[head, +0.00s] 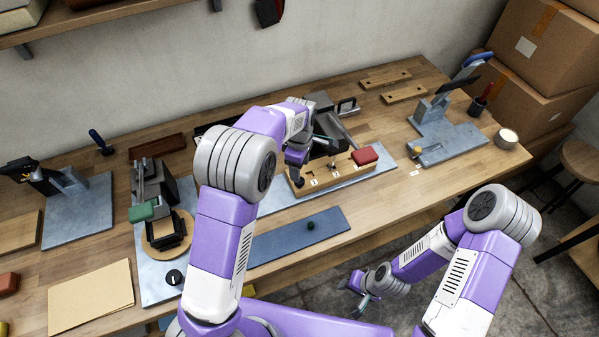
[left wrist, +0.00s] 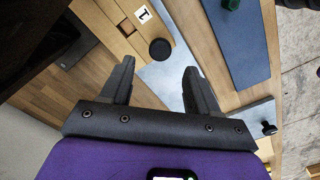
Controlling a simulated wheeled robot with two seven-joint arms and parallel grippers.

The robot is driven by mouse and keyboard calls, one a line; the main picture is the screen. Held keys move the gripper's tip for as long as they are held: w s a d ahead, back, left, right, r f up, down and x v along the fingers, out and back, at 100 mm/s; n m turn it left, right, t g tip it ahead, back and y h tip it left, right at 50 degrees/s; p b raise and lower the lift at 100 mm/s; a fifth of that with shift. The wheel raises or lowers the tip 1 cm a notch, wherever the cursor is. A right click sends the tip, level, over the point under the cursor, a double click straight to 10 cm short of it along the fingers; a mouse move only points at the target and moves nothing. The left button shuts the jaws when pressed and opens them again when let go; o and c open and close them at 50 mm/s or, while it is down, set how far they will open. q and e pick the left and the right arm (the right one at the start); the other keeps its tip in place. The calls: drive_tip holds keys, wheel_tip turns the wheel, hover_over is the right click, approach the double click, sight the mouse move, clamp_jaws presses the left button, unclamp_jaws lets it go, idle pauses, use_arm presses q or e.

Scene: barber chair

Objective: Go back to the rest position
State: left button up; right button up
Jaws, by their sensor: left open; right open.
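My left arm reaches over the workbench in the head view, with its wrist above a wooden block (head: 325,177) that has numbered labels. In the left wrist view my left gripper (left wrist: 158,68) is open, with nothing between its fingers. Beyond its fingertips are a black round knob (left wrist: 160,49) and the wooden block with a label "1" (left wrist: 125,22). My right gripper (head: 362,290) is open and empty, hanging low in front of the bench over the floor. Its fingers show small in the head view.
A red block (head: 364,156) sits at the wooden block's right end. A blue mat (head: 300,236) with a green knob (head: 310,225) lies in front. Fixtures stand left and right on the bench (head: 105,245). Boxes (head: 540,50) and a stool (head: 580,158) are at right.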

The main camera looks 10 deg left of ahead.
use_arm(q)
drive_tip(key=shift+r, duration=0.75)
